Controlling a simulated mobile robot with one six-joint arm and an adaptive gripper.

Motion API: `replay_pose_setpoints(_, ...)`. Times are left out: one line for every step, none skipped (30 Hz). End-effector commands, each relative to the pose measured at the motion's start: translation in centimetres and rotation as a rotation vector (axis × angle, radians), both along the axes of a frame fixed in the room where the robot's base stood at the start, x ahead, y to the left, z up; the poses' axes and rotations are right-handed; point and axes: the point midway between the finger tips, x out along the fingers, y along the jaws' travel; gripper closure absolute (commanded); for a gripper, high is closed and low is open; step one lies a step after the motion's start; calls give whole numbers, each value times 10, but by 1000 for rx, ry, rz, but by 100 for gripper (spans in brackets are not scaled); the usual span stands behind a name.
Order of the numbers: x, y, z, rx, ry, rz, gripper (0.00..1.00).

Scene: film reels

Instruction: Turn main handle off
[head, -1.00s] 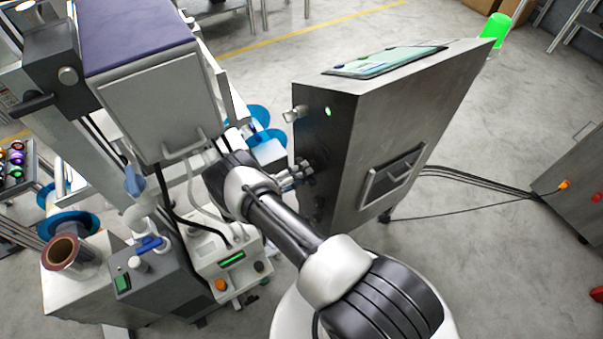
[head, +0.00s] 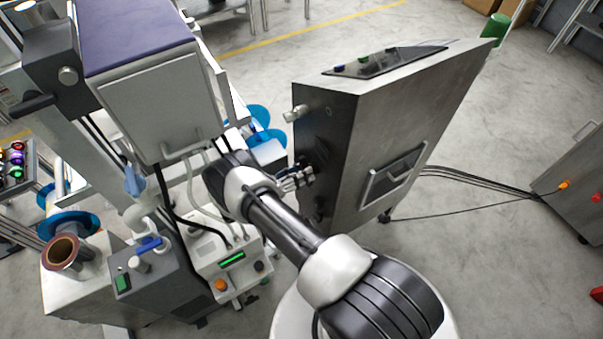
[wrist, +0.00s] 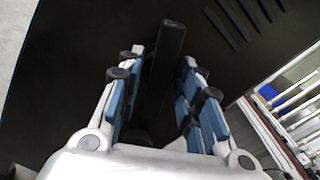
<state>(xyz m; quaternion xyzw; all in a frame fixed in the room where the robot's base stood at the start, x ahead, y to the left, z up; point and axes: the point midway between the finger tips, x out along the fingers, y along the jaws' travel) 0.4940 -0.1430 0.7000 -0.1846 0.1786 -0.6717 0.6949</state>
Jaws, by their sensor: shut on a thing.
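The main handle is a black bar (wrist: 170,45) on the dark face of a metal cabinet (head: 345,160). In the wrist view it stands between the blue-padded fingers of my gripper (wrist: 160,100), running up the picture with a slight tilt. My gripper is shut on it. In the head view my gripper (head: 296,180) is against the cabinet's left face, and the handle is mostly hidden there by the gripper and the shadow. The cabinet's top screen (head: 385,60) is dark, and its green beacon (head: 494,30) is unlit.
A machine with a grey box (head: 160,105) and a control panel (head: 230,265) stands close to my arm's left. Cables (head: 470,178) run from the cabinet to another grey cabinet (head: 575,220) at the right.

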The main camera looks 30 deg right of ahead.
Motion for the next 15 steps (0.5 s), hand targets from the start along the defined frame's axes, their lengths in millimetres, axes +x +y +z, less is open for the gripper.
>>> replay_pose_setpoints(1,1,0,2,-46,1,91)
replay_pose_setpoints(1,1,1,3,-74,1,91)
replay_pose_setpoints(1,1,1,4,-111,1,91)
replay_pose_setpoints(1,1,1,5,-138,1,91)
replay_pose_setpoints(1,1,1,6,-164,1,91)
replay_pose_setpoints(1,1,1,7,-199,1,91)
replay_pose_setpoints(1,1,1,8,-224,1,91)
replay_pose_setpoints(1,1,1,9,-249,1,91)
replay_pose_setpoints(1,1,1,10,-280,1,91)
replay_pose_setpoints(1,1,1,11,-303,1,91)
replay_pose_setpoints(1,1,0,11,-324,1,91)
replay_pose_setpoints(1,1,1,12,-351,1,91)
replay_pose_setpoints(1,1,1,13,-370,1,91)
replay_pose_setpoints(1,1,1,14,-388,1,91)
replay_pose_setpoints(1,1,1,14,-410,1,91)
